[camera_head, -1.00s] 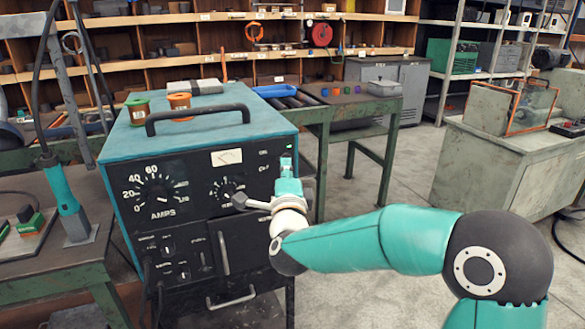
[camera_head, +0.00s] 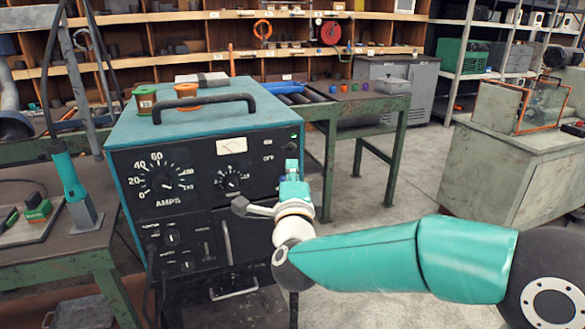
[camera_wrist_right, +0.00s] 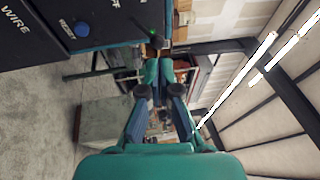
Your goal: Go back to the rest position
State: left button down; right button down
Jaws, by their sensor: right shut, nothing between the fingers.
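My right gripper (camera_head: 291,168) is shut and empty. In the head view it stands in front of the upper right of the teal and black welding machine (camera_head: 190,150), below a small green light (camera_head: 294,137). I cannot tell its exact gap to the panel. In the right wrist view the closed fingers (camera_wrist_right: 157,75) meet at their tips. The machine's dark panel (camera_wrist_right: 112,20) with a blue knob (camera_wrist_right: 82,29) is at the upper left there. My left gripper is in neither view.
A torch (camera_head: 68,172) stands in a holder on the left bench. Two spools (camera_head: 187,93) and a black handle (camera_head: 205,105) are on the machine's top. A green-framed roller table (camera_head: 365,105) stands behind it, and a grey cabinet (camera_head: 510,165) at right. Floor between is clear.

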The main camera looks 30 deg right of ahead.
jog(key=b+v, duration=0.1)
jog(key=v, duration=0.7)
jog(key=w+d+f+n+g+y, duration=0.1)
jog(key=w+d+f+n+g, duration=0.1)
jog(key=f, duration=0.8)
jog(key=w+d+f+n+g, duration=0.1)
jog(key=w+f+g, duration=0.1)
jog(key=f, duration=0.8)
jog(key=s+a+f+n+g+y, duration=0.2)
jog(key=s+f+n, duration=0.1)
jog(key=f, duration=0.7)
jog(key=s+a+f+n+g+y, duration=0.2)
jog(key=s+a+f+n+y, duration=0.15)
jog(key=f, duration=0.55)
jog(key=s+a+f+n+g+y, duration=0.1)
jog(key=s+f+n+g+y, duration=0.15)
jog(key=f, duration=0.75)
jog(key=s+a+f+n+g+y, duration=0.25)
jog(key=s+a+n, duration=0.25)
jog(key=s, duration=0.3)
jog(key=s+a+f+n+g+y, duration=0.25)
jog(key=s+a+n+g, duration=0.2)
jog(key=s, duration=0.25)
notch_tip(320, 180, up, 13)
jog(key=h+p, duration=0.1)
jog(key=p, duration=1.1)
jog(key=shift+s+d+f+p, duration=0.2)
jog(key=shift+f+p, duration=0.05)
jog(key=shift+p, duration=0.05)
